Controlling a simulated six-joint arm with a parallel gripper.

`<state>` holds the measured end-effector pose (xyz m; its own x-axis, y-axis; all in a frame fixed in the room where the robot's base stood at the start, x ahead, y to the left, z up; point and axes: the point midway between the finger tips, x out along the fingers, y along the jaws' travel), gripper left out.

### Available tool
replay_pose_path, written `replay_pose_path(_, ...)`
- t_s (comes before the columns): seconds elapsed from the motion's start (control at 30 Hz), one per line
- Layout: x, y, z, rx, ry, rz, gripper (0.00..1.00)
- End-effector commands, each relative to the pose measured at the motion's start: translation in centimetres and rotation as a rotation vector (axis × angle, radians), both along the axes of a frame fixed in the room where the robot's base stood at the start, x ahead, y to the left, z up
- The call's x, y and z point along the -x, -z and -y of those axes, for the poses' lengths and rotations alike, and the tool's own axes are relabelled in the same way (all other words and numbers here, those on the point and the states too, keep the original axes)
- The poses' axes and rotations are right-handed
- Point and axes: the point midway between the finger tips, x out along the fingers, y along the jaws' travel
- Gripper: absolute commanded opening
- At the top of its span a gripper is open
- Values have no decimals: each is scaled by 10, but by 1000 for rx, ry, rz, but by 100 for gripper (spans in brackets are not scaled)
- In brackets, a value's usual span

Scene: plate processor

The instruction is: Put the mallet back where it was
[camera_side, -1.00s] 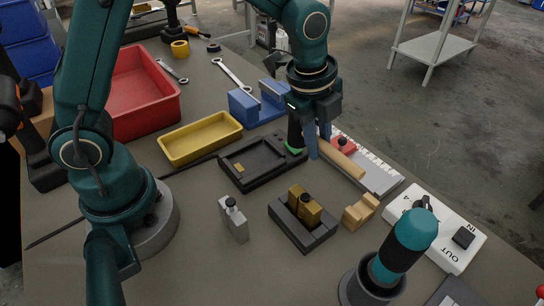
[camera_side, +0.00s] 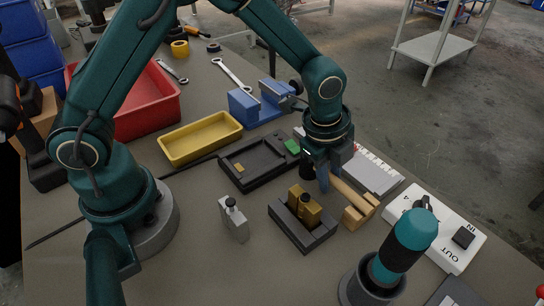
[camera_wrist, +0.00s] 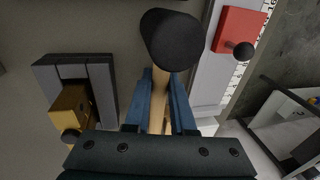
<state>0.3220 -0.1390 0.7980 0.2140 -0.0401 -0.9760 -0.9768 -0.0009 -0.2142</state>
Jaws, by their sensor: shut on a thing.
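The mallet has a black cylindrical head (camera_wrist: 172,40) and a pale wooden handle (camera_side: 348,192). My gripper (camera_side: 328,184) is shut on the handle; in the wrist view the handle passes between the blue fingers (camera_wrist: 160,108). The handle extends toward the lower right in the side view, its end close to a small notched wooden block (camera_side: 354,217). I cannot tell whether they touch. The head is partly hidden by my gripper in the side view.
A dark fixture with brass blocks (camera_side: 304,206) stands just left of the handle; it also shows in the wrist view (camera_wrist: 72,100). A grey plate with a white scale (camera_side: 375,172) lies behind. A white IN/OUT panel (camera_side: 450,240) and a teal cylinder (camera_side: 405,240) are to the right.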

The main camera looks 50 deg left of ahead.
Motion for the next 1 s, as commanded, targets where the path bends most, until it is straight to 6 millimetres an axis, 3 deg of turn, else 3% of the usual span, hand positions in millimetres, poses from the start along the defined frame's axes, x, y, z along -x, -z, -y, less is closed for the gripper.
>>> replay_pose_path(0.03, 0, 1, 0, 0, 0, -1, 27)
replay_pose_path(0.1, 0, 1, 0, 0, 0, 0, 53)
replay_pose_path(0.43, 0, 0, 0, 0, 0, 0, 53)
replay_pose_path(0.57, 1, -9, 0, 1, 0, 3, 53)
replay_pose_path(1.0, 19, -92, -3, 2, 0, 6, 53)
